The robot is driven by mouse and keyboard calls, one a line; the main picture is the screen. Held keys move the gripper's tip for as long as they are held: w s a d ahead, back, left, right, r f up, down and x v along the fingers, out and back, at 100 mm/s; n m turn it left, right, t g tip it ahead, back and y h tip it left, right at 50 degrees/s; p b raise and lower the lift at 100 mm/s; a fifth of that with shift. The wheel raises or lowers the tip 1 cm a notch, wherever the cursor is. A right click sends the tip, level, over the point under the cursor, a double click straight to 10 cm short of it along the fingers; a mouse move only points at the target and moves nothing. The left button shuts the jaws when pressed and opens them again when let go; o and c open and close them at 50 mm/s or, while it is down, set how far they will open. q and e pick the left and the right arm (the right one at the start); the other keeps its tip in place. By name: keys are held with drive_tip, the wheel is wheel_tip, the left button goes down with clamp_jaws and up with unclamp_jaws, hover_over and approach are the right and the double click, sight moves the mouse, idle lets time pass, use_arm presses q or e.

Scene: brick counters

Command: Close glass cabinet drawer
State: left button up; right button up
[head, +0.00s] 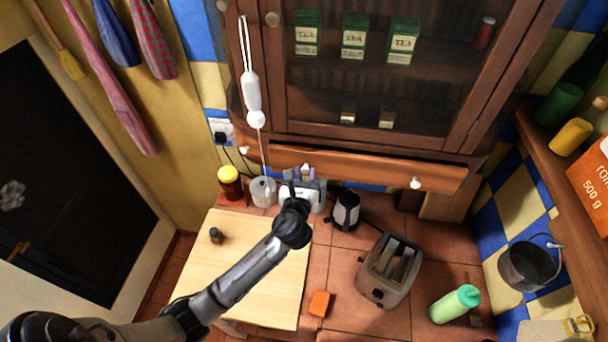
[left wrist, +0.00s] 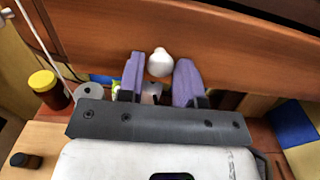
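The glass cabinet (head: 375,140) has a wooden drawer (head: 350,167) under its glass doors. The drawer's front stands out from the cabinet body, so it is partly open. A white knob (head: 415,183) is on the right part of the drawer front. My left gripper (head: 303,174) is at the left part of the drawer front. In the left wrist view its purple fingers (left wrist: 160,78) are apart, with a white knob (left wrist: 160,63) between and just beyond their tips. Gaps show beside the knob. The drawer's inside is hidden. My right gripper is not in view.
A white utensil (head: 252,95) hangs at the cabinet's left. The light wooden board (head: 250,280) is mostly clear under my left arm.

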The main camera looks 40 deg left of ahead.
use_arm(q)
clamp_jaws()
drive_tip(key=shift+p+x, duration=0.4)
drive_tip(key=shift+x, duration=0.9)
drive_tip(key=shift+w+a, duration=0.15)
drive_tip(key=shift+w, duration=0.05)
drive_tip(key=shift+f, duration=0.1)
unclamp_jaws()
drive_tip(key=shift+o, duration=1.4)
drive_tip(key=shift+w, duration=0.15)
drive_tip(key=shift+o, duration=0.6)
